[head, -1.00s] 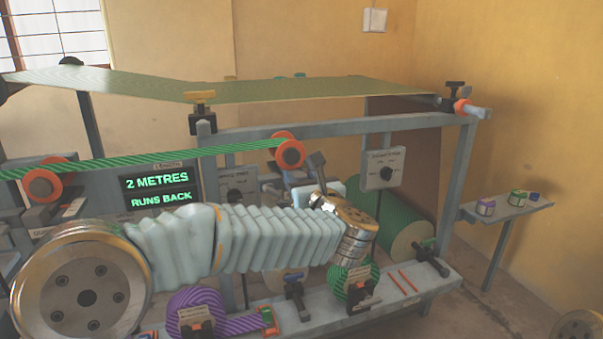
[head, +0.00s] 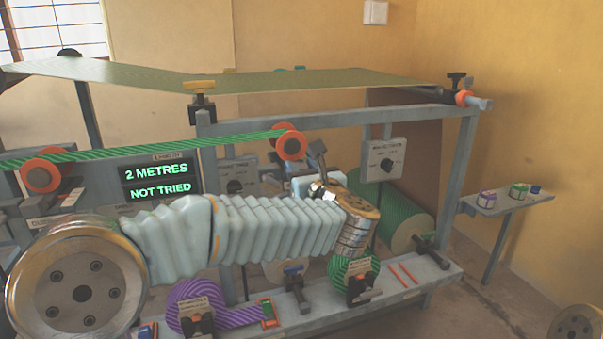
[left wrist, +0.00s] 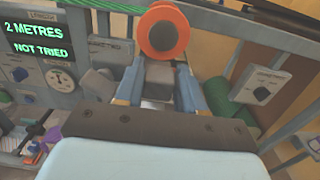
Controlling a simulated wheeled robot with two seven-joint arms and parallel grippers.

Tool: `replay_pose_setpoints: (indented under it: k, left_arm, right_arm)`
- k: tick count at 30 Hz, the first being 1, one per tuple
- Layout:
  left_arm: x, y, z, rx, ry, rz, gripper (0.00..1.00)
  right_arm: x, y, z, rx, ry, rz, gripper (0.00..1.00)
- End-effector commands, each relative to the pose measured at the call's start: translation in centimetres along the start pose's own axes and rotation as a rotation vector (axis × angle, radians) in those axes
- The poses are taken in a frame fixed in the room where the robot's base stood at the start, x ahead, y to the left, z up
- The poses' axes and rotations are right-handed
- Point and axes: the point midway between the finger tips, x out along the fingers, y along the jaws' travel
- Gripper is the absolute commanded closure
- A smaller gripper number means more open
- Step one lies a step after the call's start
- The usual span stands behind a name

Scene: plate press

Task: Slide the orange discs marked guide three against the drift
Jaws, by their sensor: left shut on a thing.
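An orange disc (head: 291,144) with a dark hub stands at the middle of the machine, and the green striped web (head: 170,152) runs to it. It also shows in the left wrist view (left wrist: 163,30), above a grey block (left wrist: 158,76). My left gripper (left wrist: 159,88) is shut on that grey block, one finger on each side, just below the disc. In the head view my left wrist hides most of the fingers. A second orange disc (head: 40,174) is at the far left. I cannot read a guide number on either disc. My right gripper is not in view.
A display (head: 160,182) reads "2 METRES NOT TRIED". A grey box with a black knob (head: 384,160) hangs right of my gripper. A wide green sheet (head: 300,84) runs overhead. Purple (head: 235,318) and green rolls sit low in front. A side shelf (head: 510,204) holds small pots.

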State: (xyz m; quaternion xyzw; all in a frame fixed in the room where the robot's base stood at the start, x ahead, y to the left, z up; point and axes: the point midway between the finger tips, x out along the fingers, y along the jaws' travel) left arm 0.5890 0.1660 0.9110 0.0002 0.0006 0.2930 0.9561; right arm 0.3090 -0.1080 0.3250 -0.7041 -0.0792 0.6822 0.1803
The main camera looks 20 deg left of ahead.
Motion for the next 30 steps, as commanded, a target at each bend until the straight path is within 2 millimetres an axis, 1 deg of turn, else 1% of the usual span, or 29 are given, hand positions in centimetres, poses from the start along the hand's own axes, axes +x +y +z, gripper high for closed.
replay_pose_setpoints:
  k: [1,3,7,12,13,14,20,23,26,29,30]
  left_arm:
    - [-0.4,0.0,-0.6,-0.005,-0.003,0.000,1.00]
    - [-0.9,0.0,-0.6,-0.004,-0.003,-0.001,1.00]
    - [-1.4,0.0,-0.1,-0.001,-0.001,-0.002,1.00]
    - [-1.4,0.0,-0.1,0.000,0.002,-0.002,1.00]
    - [-1.4,-0.1,-0.1,0.000,0.002,-0.003,0.60]
    - [-1.4,-0.1,-0.1,0.000,0.003,-0.003,0.56]
    - [-1.3,0.0,-0.1,0.000,0.001,-0.002,0.55]
    - [-1.6,0.0,-0.1,-0.001,0.001,-0.003,0.55]
    - [-2.8,0.0,-0.2,-0.001,0.000,-0.003,0.55]
    - [-4.9,-0.1,-0.3,-0.002,0.000,-0.006,0.55]
    - [-5.8,-0.1,-0.3,-0.002,-0.001,-0.006,0.55]
  right_arm:
    - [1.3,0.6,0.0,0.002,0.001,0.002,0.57]
    - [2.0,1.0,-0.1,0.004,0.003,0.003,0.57]
    - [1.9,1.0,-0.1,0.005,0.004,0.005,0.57]
    - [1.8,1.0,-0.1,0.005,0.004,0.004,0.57]
    - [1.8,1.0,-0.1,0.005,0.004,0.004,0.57]
    - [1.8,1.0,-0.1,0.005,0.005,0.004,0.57]
    - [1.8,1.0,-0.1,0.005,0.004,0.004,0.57]
    - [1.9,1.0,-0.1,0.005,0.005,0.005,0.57]
    - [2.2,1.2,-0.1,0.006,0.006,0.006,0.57]
    - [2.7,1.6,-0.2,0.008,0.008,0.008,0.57]
    - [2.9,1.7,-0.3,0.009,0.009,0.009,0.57]
